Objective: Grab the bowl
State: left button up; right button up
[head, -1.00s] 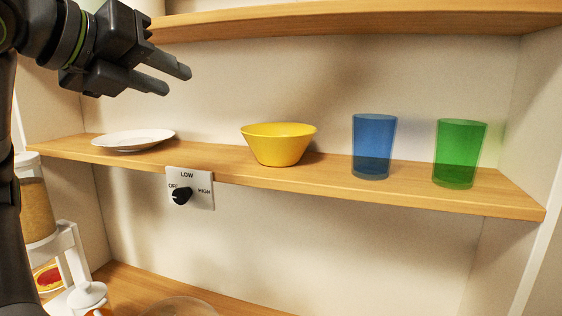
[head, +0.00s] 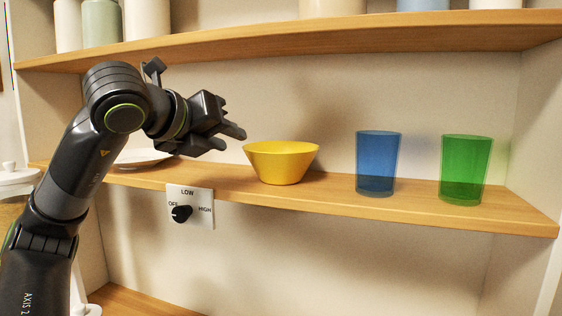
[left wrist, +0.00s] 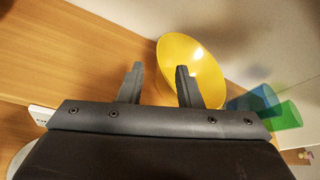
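The yellow bowl (head: 281,164) stands upright on the wooden shelf, left of the blue cup. My left gripper (head: 234,139) is just left of the bowl near its rim height, with its fingers pointing toward it. In the left wrist view the two fingers (left wrist: 155,84) are spread apart with nothing held between them. The bowl (left wrist: 192,62) shows there beyond the fingers, mostly behind and right of the right finger, which hides part of its rim. Whether that finger touches the bowl cannot be told. My right gripper is not in view.
A blue cup (head: 377,162) and a green cup (head: 466,168) stand right of the bowl. A white plate (head: 142,158) lies behind my left arm. An upper shelf (head: 300,41) runs above.

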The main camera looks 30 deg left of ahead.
aim_at(257, 148)
pick_arm(q)
jog(key=p+x, duration=0.2)
jog(key=x, duration=0.3)
jog(key=shift+w+p, duration=0.2)
jog(key=shift+p, duration=0.1)
jog(key=shift+w+f, duration=0.1)
jog(key=shift+w, duration=0.15)
jog(key=shift+s, duration=0.15)
jog(key=shift+c, duration=0.4)
jog(key=shift+d, duration=0.1)
grip_shut()
